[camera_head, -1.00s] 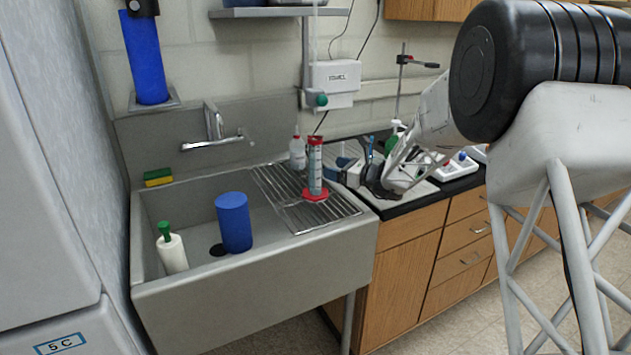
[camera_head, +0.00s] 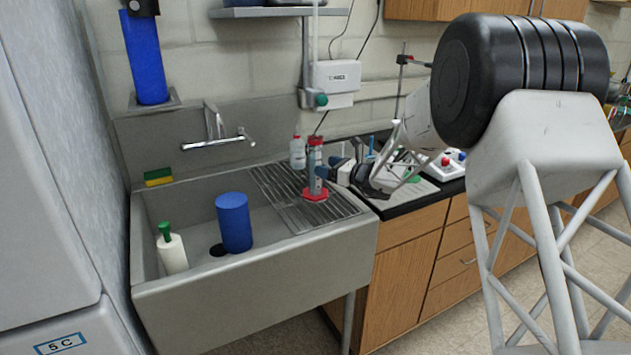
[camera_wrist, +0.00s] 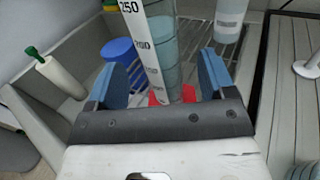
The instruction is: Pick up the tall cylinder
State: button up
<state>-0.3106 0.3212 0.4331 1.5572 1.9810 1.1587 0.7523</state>
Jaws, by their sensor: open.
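The tall cylinder is a clear graduated cylinder (camera_head: 315,158) with a red foot, standing upright on the wire drying rack. In the wrist view, the graduated cylinder (camera_wrist: 150,45) shows its printed scale and stands between my two blue finger pads, with gaps on both sides. My gripper (camera_wrist: 163,78) is open. In the head view, my gripper (camera_head: 328,174) reaches in from the right at the cylinder's lower half and partly overlaps it. Exact contact cannot be told. Part of the red foot is hidden behind the gripper in the wrist view.
The rack (camera_head: 285,193) lies over the right part of the sink (camera_head: 255,290). A blue cylinder (camera_head: 234,222) and a green-topped white bottle (camera_head: 173,253) stand in the basin. The counter at right is cluttered.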

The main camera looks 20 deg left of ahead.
aim_at(314, 153)
jog(key=shift+x, duration=2.65)
jog(key=c, duration=1.4)
jog(key=shift+r, duration=0.35)
jog(key=shift+s+r, duration=0.1)
jog(key=shift+r, duration=1.35)
jog(key=s+d+r, duration=0.1)
jog(key=s+d, duration=0.6)
jog(key=s, duration=0.6)
jog(key=shift+s+d+r, duration=0.2)
jog(key=shift+s, duration=0.15)
jog(key=shift+s+d, duration=0.1)
jog(key=shift+s, duration=0.05)
